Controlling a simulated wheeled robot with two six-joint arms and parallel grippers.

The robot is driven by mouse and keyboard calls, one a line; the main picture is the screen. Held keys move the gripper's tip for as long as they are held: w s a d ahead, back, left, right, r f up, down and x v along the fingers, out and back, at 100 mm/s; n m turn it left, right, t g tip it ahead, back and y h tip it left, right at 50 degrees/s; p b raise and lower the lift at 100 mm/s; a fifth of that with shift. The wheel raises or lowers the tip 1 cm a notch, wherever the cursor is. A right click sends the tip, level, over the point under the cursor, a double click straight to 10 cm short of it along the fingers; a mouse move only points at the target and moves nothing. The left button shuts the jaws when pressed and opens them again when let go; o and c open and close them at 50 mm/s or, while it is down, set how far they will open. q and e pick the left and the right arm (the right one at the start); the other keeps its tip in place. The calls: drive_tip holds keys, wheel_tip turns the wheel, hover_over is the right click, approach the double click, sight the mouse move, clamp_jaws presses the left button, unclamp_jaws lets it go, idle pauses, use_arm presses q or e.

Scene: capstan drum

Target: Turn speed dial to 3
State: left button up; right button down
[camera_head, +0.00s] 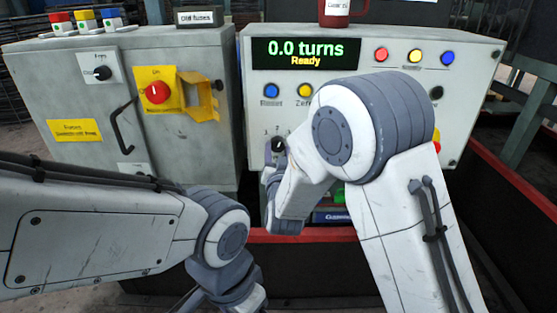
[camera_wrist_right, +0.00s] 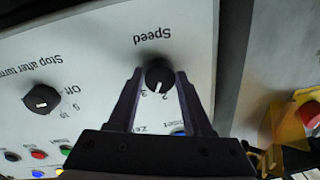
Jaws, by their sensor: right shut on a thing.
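The speed dial (camera_wrist_right: 159,76) is a black round knob with a white pointer line on a pale panel, under an upside-down "Speed" label in the right wrist view. Its pointer is near the figures 2 and 3; I cannot tell exactly where it points. My right gripper (camera_wrist_right: 159,72) is shut on the dial, one finger on each side. In the head view the dial (camera_head: 278,145) shows beside my right gripper (camera_head: 271,148), with figures 1 and 2 above it; my arm hides the rest. My left gripper is not visible; only its arm shows.
The control box display (camera_head: 306,53) reads "0.0 turns, Ready". The "Stop after turns" knob (camera_wrist_right: 41,98) sits beside the dial. A grey cabinet (camera_head: 190,150) with a red rotary switch (camera_head: 157,92) and an open yellow cover (camera_head: 201,99) stands left. A red mug (camera_head: 339,12) stands on top.

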drive_tip(key=shift+a+m+b, duration=0.1)
drive_tip(key=shift+m+b, duration=1.45)
drive_tip(key=shift+m, duration=0.35)
drive_tip(key=shift+c, duration=1.6)
unclamp_jaws()
drive_tip(key=s, duration=1)
drive_tip(key=shift+s+d+f+p, duration=0.2)
drive_tip(key=shift+s+d+p, duration=0.05)
drive_tip(key=shift+p, duration=0.2)
